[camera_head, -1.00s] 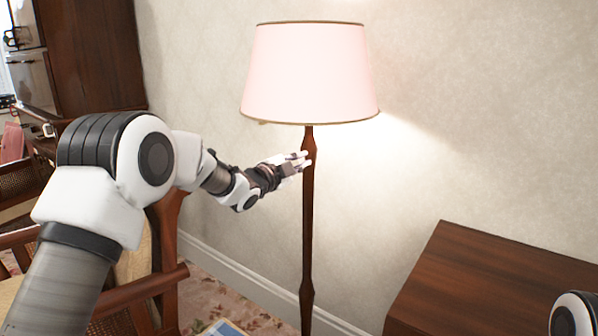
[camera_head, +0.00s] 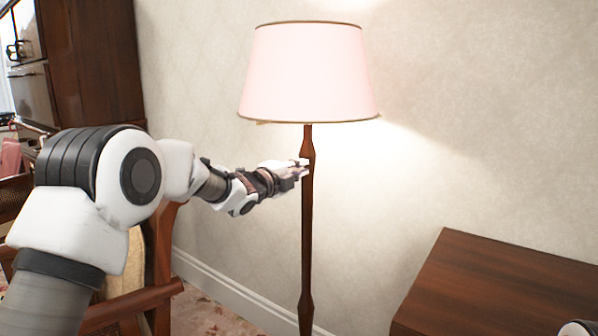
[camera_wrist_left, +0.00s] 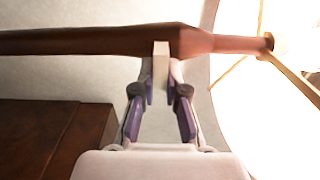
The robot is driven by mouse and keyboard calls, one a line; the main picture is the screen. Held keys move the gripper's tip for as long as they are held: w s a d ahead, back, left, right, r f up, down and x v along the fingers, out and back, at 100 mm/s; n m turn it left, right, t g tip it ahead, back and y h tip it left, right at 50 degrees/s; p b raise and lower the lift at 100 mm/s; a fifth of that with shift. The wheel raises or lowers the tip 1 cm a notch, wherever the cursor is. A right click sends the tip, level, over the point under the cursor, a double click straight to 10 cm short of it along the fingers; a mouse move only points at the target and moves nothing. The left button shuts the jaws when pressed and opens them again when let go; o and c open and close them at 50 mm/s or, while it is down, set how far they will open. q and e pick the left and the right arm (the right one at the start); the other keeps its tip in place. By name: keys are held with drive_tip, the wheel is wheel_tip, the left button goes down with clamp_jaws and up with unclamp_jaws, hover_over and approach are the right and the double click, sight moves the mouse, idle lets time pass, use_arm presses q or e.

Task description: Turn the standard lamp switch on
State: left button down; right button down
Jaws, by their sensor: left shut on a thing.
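The standard lamp has a pale pink shade (camera_head: 308,75) and a slim dark wooden pole (camera_head: 307,240). Light glows on the wall around it, and the shade's inside (camera_wrist_left: 265,110) is very bright in the left wrist view. My left gripper (camera_head: 302,168) is at the upper pole, below the shade. In the left wrist view my left gripper (camera_wrist_left: 162,88) is closed on a small pale block, seemingly the lamp switch (camera_wrist_left: 161,62), against the pole (camera_wrist_left: 90,41). The fingers hide part of the switch. My right gripper is out of view.
A dark wooden cabinet (camera_head: 490,290) stands right of the lamp. A wooden chair (camera_head: 135,305) is under my left arm, and a tall dark cupboard (camera_head: 95,65) stands at the back left. The wall is close behind the lamp.

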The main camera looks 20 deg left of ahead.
use_arm(q)
drive_tip(key=c, duration=1.2)
unclamp_jaws()
drive_tip(key=v, duration=1.2)
